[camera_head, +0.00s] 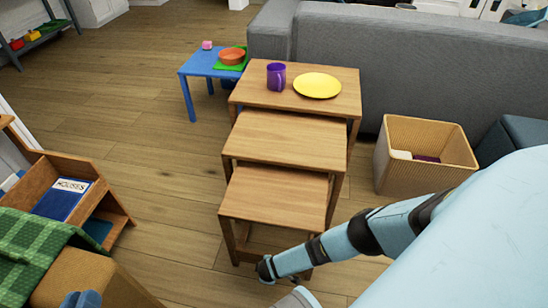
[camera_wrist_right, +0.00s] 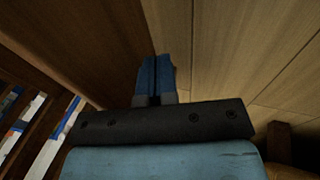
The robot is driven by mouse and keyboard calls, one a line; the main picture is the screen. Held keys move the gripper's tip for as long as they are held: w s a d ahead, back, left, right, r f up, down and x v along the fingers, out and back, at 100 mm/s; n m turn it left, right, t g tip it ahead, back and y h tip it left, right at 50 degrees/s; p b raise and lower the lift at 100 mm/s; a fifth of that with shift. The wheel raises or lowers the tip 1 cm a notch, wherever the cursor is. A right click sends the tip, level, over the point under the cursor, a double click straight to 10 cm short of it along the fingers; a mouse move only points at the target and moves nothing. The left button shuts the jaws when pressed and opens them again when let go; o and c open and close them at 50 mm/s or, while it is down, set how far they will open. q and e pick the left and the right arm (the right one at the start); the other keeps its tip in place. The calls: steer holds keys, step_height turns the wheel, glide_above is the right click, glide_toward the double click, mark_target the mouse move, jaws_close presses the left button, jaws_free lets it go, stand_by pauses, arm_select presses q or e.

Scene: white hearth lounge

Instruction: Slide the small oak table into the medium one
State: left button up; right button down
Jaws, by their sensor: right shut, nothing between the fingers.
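The small oak table (camera_head: 277,192) stands in front, lowest of three nesting tables, its rear edge under the front of the medium oak table (camera_head: 281,138). Most of its top sticks out. The medium table stands partly under the large oak table (camera_head: 262,94). In the right wrist view my right gripper (camera_wrist_right: 154,78) is shut and empty, close to wooden surfaces.
A purple mug (camera_head: 276,77) and yellow plate (camera_head: 317,86) stand on the large table. A grey sofa (camera_head: 420,70) is behind, a woven basket (camera_head: 425,170) right, a blue table (camera_head: 205,64) back left. A wooden bookcase (camera_head: 115,212) stands left; floor between is clear.

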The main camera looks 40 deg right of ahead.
steer(key=shift+w+d+b, duration=0.65)
steer(key=shift+w+d, duration=1.05)
steer(key=shift+d, duration=0.3)
